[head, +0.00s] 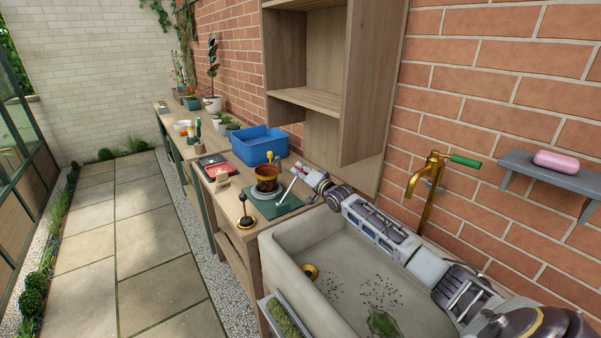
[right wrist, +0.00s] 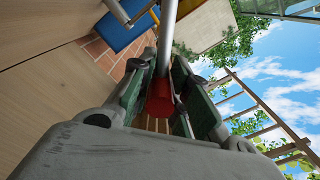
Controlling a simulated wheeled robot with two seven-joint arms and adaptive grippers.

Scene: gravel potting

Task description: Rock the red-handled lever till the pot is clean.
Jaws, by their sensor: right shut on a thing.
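My right gripper (head: 306,181) reaches in from the right, over the sink, to the bench. It is shut on the red handle (right wrist: 158,103) of the lever, which shows between the green finger pads in the right wrist view. The lever's silver rod (head: 288,190) slopes from the gripper down toward a green base (head: 261,212). A brown pot (head: 266,179) stands upright on a grey round plate on that base, with a yellow fitting (head: 270,157) above it. Whether the pot's surface is clean is too small to tell. My left gripper is not in view.
A blue crate (head: 259,146) stands behind the pot, and a red-and-black tray (head: 213,165) lies farther along the bench. A black-knobbed tool (head: 245,221) stands near the front edge. The stone sink (head: 286,249) and brass tap (head: 425,189) are at the right.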

